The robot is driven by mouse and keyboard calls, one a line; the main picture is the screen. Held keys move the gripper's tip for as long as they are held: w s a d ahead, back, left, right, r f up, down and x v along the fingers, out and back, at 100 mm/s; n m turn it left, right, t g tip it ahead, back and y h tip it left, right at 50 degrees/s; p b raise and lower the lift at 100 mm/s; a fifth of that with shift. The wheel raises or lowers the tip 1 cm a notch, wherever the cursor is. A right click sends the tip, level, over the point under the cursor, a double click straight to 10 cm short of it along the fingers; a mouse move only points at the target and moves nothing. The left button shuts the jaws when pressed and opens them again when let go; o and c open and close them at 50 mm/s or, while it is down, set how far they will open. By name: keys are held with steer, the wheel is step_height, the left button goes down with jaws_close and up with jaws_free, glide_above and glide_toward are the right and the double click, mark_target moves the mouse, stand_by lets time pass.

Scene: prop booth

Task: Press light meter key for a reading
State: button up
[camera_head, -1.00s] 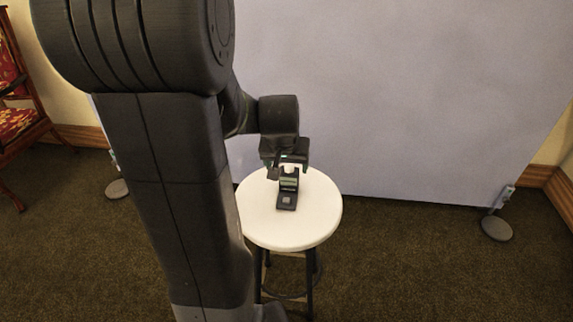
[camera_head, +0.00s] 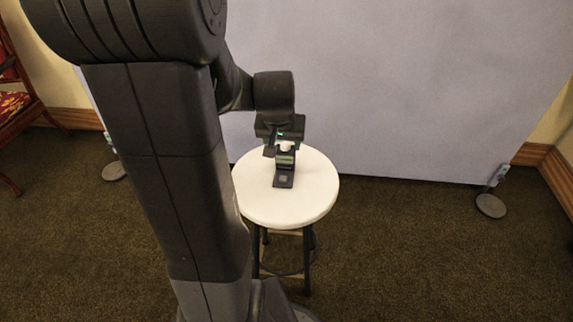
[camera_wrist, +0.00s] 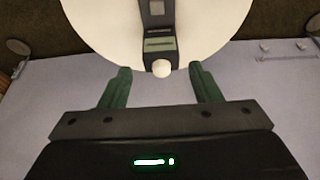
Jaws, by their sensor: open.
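The light meter (camera_head: 284,170) is a small dark device with a pale greenish display and a white dome at its far end. It lies on a round white stool (camera_head: 312,198). In the wrist view the meter (camera_wrist: 157,22) is at the top centre, with its dome at the gap between the fingers. A small grey square shows on the meter's near part in the head view. My gripper (camera_wrist: 160,75) is open and empty, its green fingers on either side of the dome, apart from it in the picture. In the head view my gripper (camera_head: 283,147) is at the meter's far end; its fingertips are partly hidden.
A pale grey backdrop (camera_head: 400,90) stands behind the stool, with a round-footed stand (camera_head: 491,204) at right and another (camera_head: 114,170) at left. A red-patterned chair (camera_head: 12,105) is at the left edge.

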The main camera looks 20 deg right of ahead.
jaws_close()
stand_by(1.4)
